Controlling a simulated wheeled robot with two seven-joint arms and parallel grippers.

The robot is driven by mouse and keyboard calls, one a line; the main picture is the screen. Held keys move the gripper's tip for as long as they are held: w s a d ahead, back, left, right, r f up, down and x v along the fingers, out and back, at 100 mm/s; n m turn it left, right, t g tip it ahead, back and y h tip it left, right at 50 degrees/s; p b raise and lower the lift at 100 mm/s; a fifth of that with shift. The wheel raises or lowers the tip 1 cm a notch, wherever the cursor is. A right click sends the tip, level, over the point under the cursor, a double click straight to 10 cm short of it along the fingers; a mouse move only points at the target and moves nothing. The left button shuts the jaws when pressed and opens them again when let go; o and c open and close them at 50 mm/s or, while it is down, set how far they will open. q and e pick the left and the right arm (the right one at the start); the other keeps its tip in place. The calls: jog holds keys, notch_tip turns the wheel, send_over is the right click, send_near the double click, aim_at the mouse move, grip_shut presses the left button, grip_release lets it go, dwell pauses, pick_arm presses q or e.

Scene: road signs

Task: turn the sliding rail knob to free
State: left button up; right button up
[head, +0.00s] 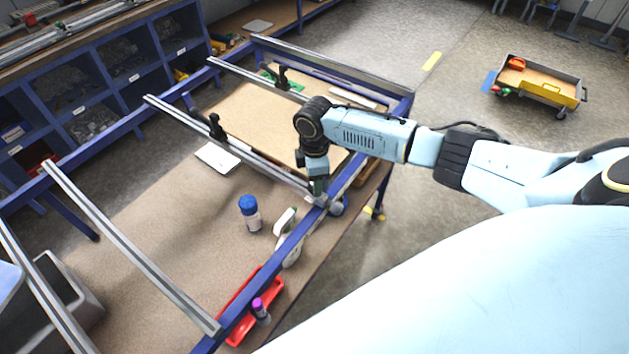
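Several metal sliding rails lie across a blue frame. The rail (258,161) nearest my gripper carries a black upright knob-like piece (215,128) toward its left end. A second rail (243,74) behind it carries another black piece (283,78). My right gripper (320,200) points down at the right end of the nearer rail, by the blue front beam. Its fingers are small and partly merge with grey metal there, so I cannot tell whether they are open or touching anything. Any knob under it is hidden. My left gripper is out of view.
Below the frame, a wooden shelf holds a blue-capped bottle (249,213), a white spray bottle (285,222), a red tray (238,309) and a purple-capped bottle (260,311). Blue shelving (121,73) stands behind. A yellow-trimmed cart (555,93) is at right, with open floor between.

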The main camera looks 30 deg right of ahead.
notch_tip(320, 180, up, 12)
jog(key=shift+f+b, duration=0.2)
jog(key=shift+b, duration=0.15)
